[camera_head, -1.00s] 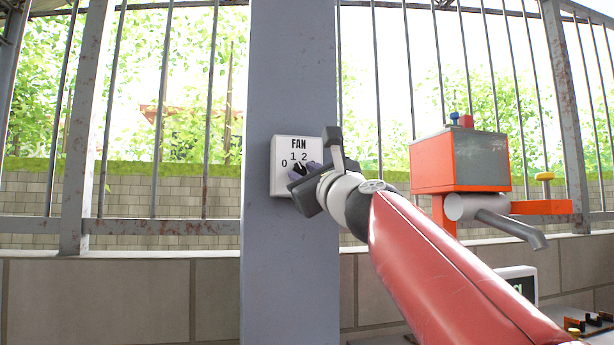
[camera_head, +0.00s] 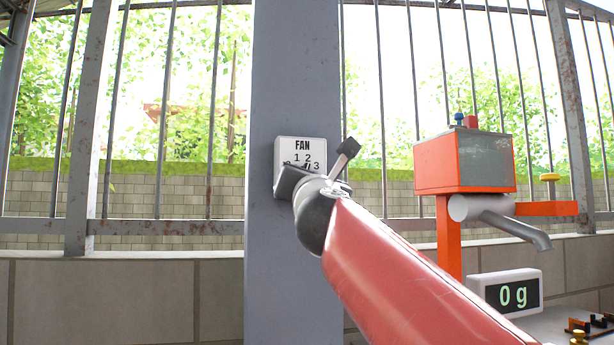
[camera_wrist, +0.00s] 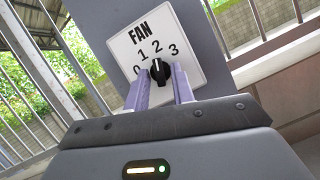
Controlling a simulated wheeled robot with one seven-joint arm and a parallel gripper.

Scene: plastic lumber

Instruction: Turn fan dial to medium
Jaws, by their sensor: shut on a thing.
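The white fan panel (camera_head: 302,150) is fixed to a grey post and reads FAN with 0, 1, 2 and 3. In the wrist view, the panel (camera_wrist: 188,80) looks tilted. Its black dial (camera_wrist: 159,68) sits below the numbers, and its small white mark seems to point towards the 2. My gripper (camera_wrist: 160,76) is shut on the dial, with one purple finger on each side. In the head view, my gripper (camera_head: 290,181) covers the lower part of the panel and hides the dial.
The grey post (camera_head: 292,80) stands before a barred fence and a low wall. To the right is an orange machine (camera_head: 440,168) with a grey spout. Below it, a scale display (camera_head: 506,293) reads 0 g. Space left of the post is clear.

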